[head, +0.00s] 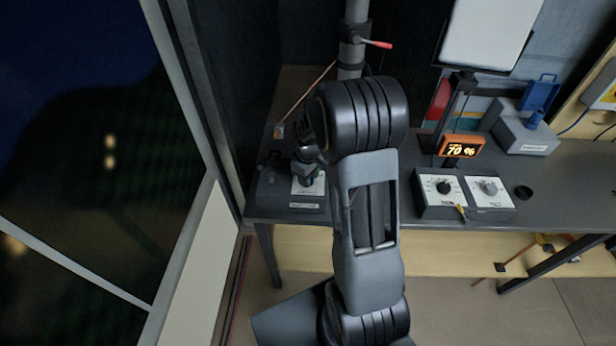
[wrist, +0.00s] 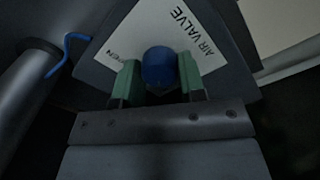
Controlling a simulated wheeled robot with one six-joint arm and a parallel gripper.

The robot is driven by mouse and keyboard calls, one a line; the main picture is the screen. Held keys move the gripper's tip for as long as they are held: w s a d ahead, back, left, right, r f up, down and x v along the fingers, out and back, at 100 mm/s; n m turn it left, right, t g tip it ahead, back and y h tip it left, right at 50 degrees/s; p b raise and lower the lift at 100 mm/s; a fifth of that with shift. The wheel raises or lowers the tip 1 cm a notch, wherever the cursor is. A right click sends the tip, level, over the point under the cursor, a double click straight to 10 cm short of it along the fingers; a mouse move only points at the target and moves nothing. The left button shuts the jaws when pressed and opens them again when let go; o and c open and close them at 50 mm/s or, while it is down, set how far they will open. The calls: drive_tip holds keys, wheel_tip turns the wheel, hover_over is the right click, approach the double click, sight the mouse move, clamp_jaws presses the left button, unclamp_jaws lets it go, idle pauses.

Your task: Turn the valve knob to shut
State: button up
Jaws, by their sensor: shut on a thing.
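The valve knob (wrist: 159,68) is a rounded blue knob in the wrist view, on a white plate (wrist: 192,22) printed "AIR VALVE", with part of the word "OPEN" at the left. My gripper (wrist: 160,80) has its green-padded fingers on either side of the knob and is shut on it. In the head view, my gripper (head: 308,172) points down over the valve box (head: 272,195) at the left end of the bench. There the knob is hidden by my gripper. Which way the knob points is too dark to tell.
A control box with two dials (head: 465,192) stands right of my arm, below an orange display (head: 462,147) reading "70 %". A small black cap (head: 523,192) and a grey box with a blue part (head: 525,130) are farther right. A pole (head: 352,45) stands behind my arm.

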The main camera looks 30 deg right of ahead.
drive_tip(key=shift+w, duration=0.1)
idle(0.3)
drive_tip(key=o, duration=0.9)
drive_tip(key=shift+o, duration=0.2)
wheel_tip(320, 180, up, 14)
drive_tip(key=shift+a+b, duration=0.25)
drive_tip(key=shift+b, duration=0.05)
drive_tip(key=shift+f, duration=0.1)
drive_tip(key=s+a+r+m+t, duration=0.1)
drive_tip(key=s+a, duration=0.3)
drive_tip(key=s, duration=0.4)
drive_tip(key=s+a+r+m+t, duration=0.1)
drive_tip(key=s+a+m, duration=0.3)
drive_tip(key=s, duration=0.4)
drive_tip(key=shift+a+t, duration=0.55)
drive_tip(key=shift+t, duration=0.35)
